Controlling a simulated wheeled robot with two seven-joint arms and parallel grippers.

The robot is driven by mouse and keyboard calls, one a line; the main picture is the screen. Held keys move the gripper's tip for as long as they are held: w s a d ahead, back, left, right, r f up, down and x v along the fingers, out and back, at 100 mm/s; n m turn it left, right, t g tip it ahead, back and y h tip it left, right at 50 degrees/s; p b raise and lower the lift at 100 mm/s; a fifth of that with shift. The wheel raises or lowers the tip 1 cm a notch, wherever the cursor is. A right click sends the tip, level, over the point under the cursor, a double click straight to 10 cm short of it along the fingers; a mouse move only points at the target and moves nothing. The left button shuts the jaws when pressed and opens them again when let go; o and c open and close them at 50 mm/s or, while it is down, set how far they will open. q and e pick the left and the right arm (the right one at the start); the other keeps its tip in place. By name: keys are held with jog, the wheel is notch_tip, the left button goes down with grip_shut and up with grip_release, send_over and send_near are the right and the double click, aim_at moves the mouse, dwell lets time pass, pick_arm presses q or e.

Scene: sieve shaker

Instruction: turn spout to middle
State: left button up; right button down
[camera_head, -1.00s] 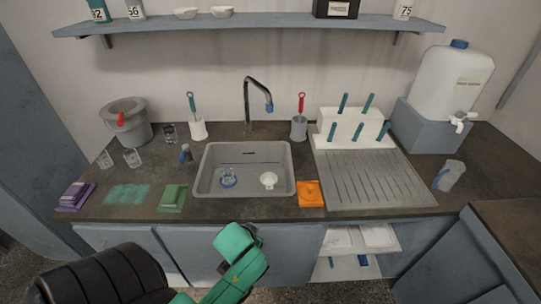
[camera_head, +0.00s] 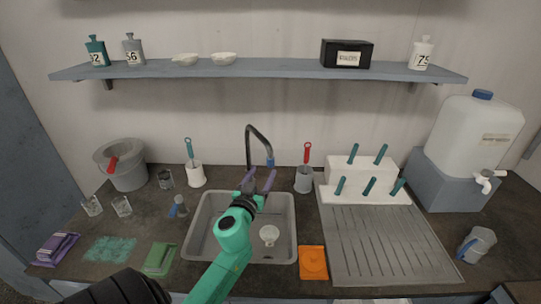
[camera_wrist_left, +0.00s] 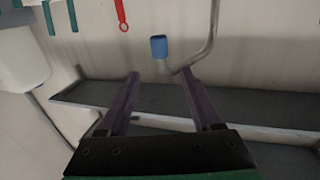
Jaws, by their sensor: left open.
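The tap's dark curved spout (camera_head: 258,133) rises behind the sink (camera_head: 190,232), with its blue nozzle (camera_head: 270,162) hanging to the right of the tap's base. My left gripper (camera_head: 259,178) is over the back of the sink, open and empty, its purple fingers reaching up toward the nozzle. In the left wrist view, which looks upside down, the blue nozzle (camera_wrist_left: 159,46) appears just beyond the gap between the fingertips (camera_wrist_left: 160,74), and the spout (camera_wrist_left: 207,40) curves beside it. No contact is visible. My right gripper is not in view.
A red-handled brush in a grey holder (camera_head: 303,181) stands right of the tap, and a teal-handled brush in a white holder (camera_head: 195,174) stands left. A white funnel (camera_head: 269,235) lies in the sink. The ribbed drainboard (camera_head: 385,245) lies to the right.

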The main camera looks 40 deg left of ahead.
aim_at(269, 162)
pick_arm(q)
jog(key=x, duration=0.6)
jog(key=shift+f, duration=0.4)
jog(key=x, duration=0.3)
jog(key=shift+w+a+f, duration=0.1)
jog(key=shift+w+f, duration=0.1)
jog(key=shift+w+r, duration=0.1)
jog(key=shift+w, duration=0.05)
jog(key=shift+r, duration=0.1)
jog(key=shift+c, duration=0.3)
grip_shut()
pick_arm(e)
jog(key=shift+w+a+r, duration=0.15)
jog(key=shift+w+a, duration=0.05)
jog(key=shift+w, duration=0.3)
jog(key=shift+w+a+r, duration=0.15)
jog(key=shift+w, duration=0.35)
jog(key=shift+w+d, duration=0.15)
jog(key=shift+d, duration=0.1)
